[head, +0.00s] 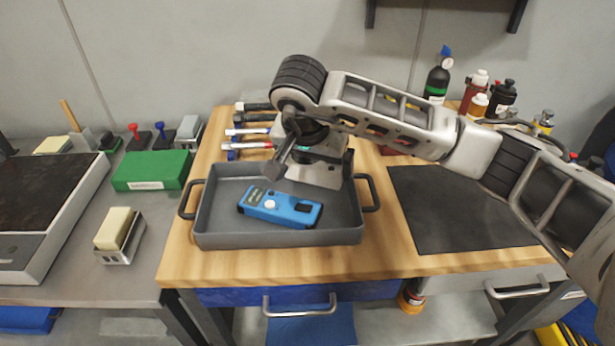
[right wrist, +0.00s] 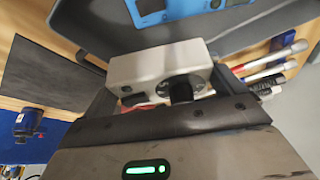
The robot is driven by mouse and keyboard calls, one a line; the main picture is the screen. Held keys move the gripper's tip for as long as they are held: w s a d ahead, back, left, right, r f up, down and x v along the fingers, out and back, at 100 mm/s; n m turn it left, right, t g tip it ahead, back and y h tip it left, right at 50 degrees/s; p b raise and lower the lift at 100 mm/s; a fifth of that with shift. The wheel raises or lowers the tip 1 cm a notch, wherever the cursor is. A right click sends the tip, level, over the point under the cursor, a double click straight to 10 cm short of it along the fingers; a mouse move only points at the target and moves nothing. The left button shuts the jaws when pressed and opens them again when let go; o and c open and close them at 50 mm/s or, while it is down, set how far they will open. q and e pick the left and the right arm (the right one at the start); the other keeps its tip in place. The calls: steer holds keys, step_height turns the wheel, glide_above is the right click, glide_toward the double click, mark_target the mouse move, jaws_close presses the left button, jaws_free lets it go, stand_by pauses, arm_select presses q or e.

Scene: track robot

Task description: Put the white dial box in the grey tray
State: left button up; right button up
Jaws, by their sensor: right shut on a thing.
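The grey tray (head: 215,240) sits on the wooden bench top with a handle at each side. The white dial box (head: 318,176) is between the fingers of my right gripper (head: 316,166), over the tray's back part. In the right wrist view the white box (right wrist: 150,70) shows a dark round dial facing the palm, and my right gripper (right wrist: 170,100) is shut on it. I cannot tell how far the box is above the tray floor. The left gripper is not visible.
A blue device (head: 292,210) lies in the tray's middle, in front of the white box. A dark mat (head: 450,212) right of the tray is clear. A green box (head: 150,171) stands on the left counter.

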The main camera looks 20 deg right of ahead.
mark_target(311, 188)
steer(key=w+f, duration=0.3)
steer(key=shift+f, duration=0.25)
step_height(311, 188, down, 3)
steer(key=shift+w+f+p, duration=0.1)
steer(key=shift+w+p, duration=0.05)
steer(key=shift+p, duration=0.4)
steer(key=shift+f, duration=0.15)
steer(key=o, duration=0.7)
steer(key=shift+f, duration=0.1)
steer(key=shift+o, duration=0.3)
